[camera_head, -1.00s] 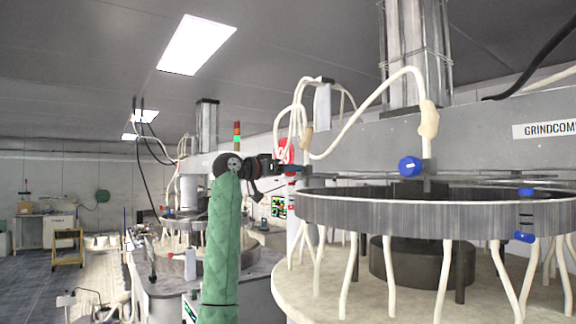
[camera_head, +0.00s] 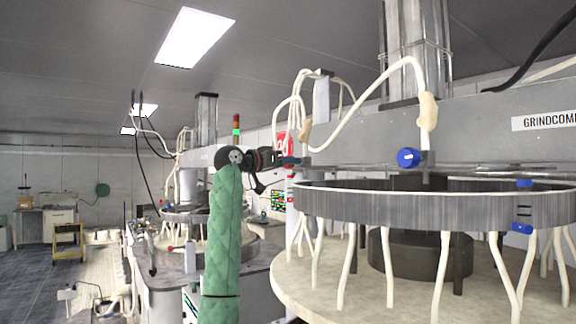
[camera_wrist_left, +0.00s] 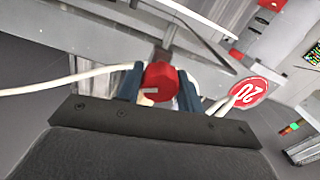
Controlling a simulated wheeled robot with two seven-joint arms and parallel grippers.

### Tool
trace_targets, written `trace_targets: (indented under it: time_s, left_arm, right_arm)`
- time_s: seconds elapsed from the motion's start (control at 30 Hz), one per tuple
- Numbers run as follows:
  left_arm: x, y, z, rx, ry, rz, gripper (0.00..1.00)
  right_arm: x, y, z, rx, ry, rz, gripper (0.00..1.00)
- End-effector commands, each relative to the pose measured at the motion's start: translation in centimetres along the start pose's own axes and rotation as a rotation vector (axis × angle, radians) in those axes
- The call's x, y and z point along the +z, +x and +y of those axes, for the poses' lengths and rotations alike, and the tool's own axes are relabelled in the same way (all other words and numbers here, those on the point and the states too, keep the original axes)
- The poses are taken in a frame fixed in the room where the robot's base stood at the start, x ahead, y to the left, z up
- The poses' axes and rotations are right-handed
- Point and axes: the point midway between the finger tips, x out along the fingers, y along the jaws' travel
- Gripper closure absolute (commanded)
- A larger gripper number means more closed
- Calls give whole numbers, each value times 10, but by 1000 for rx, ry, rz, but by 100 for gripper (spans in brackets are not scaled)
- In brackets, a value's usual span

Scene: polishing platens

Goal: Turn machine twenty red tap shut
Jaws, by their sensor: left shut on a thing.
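The red tap (camera_wrist_left: 160,82) shows in the left wrist view, a faceted red knob at the end of a grey stem. My left gripper (camera_wrist_left: 159,88) is shut on it, with one dark blue finger on each side. A round red sign with a white 20 (camera_wrist_left: 247,92) is just to its right. In the head view my left gripper (camera_head: 292,161) reaches the near end of the big machine's grey beam, and the red tap is hidden there. Part of a red sign (camera_head: 283,143) shows behind the gripper. My right gripper is out of view.
A blue knob (camera_head: 408,157) sits on the grey beam (camera_head: 470,134). Below it are a ribbed grey ring (camera_head: 400,208) and a round pale platen (camera_head: 350,292) with several white hoses. A pale hose (camera_wrist_left: 60,82) runs beside the gripper. Open floor (camera_head: 28,280) lies at far left.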

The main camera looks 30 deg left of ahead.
Motion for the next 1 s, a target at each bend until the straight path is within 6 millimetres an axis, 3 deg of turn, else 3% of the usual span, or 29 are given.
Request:
trace_targets:
  time_s: [0.5,0.6,1.0]
  left_arm:
    - [1,-2,-2,-1,-416,6,86]
    - [0,-2,-2,0,-511,7,86]
    - [0,-2,-2,2,-879,6,86]
  right_arm:
    - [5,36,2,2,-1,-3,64]
    - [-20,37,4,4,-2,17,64]
    - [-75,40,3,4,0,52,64]
